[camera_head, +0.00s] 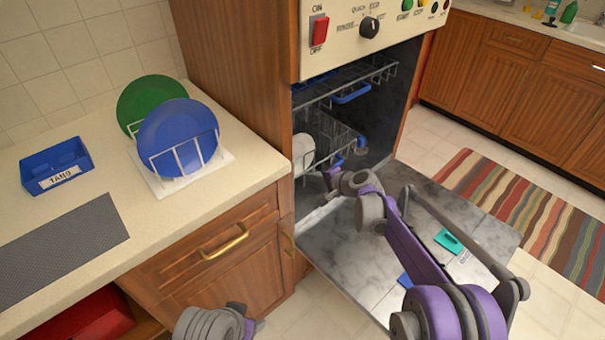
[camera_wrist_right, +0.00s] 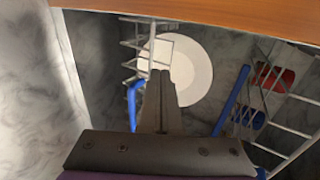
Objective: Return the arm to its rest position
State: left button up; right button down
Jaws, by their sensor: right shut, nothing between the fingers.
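My right arm (camera_head: 420,245), purple and grey, reaches over the lowered door of an open dishwasher (camera_head: 400,95). My right gripper (camera_head: 328,186) is at the mouth of its tub. In the right wrist view the fingers (camera_wrist_right: 160,76) are together with nothing between them. A white plate (camera_wrist_right: 190,72) stands in the rack beyond the fingertips; it also shows in the head view (camera_head: 302,148). I cannot tell whether the fingers touch it. My left gripper (camera_head: 250,326) shows only in part at the bottom edge, in front of the wooden cabinet; its fingers are not clear.
Wire racks (camera_head: 330,135) are inside the dishwasher. The lowered door (camera_head: 480,225) carries a teal piece (camera_head: 448,241) and a blue piece (camera_head: 405,281). The counter (camera_head: 110,185) at left holds a blue plate (camera_head: 160,135), a green plate (camera_head: 140,95) and a blue bin (camera_head: 40,162).

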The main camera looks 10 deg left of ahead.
jog(key=s+d+r+n+g+h, duration=0.1)
jog(key=s+d+r+n+h, duration=0.15)
jog(key=s+d, duration=0.65)
jog(key=s+d+r+n+h, duration=0.15)
jog(key=s+d+r, duration=0.25)
jog(key=s+d, duration=0.5)
jog(key=s+d+f+n+h, duration=0.15)
jog(key=s+d, duration=0.25)
jog(key=s, duration=0.5)
jog(key=s+d+f+n+g+h, duration=0.1)
jog(key=s+d+f+h, duration=0.2)
jog(key=s, duration=0.6)
jog(key=s+d+f+n+h, duration=0.1)
jog(key=s+d+f, duration=0.1)
jog(key=s+d, duration=0.45)
pick_arm(q)
notch_tip(320, 180, up, 20)
jog(key=w+p, duration=0.2)
jog(key=p, duration=1.5)
jog(key=shift+f+t, duration=0.25)
jog(key=shift+t, duration=0.15)
pick_arm(e)
notch_tip(320, 180, up, 18)
jog(key=a, duration=0.1)
jog(key=shift+w+a+r, duration=0.2)
jog(key=shift+a+r, duration=0.05)
jog(key=shift+a, duration=0.05)
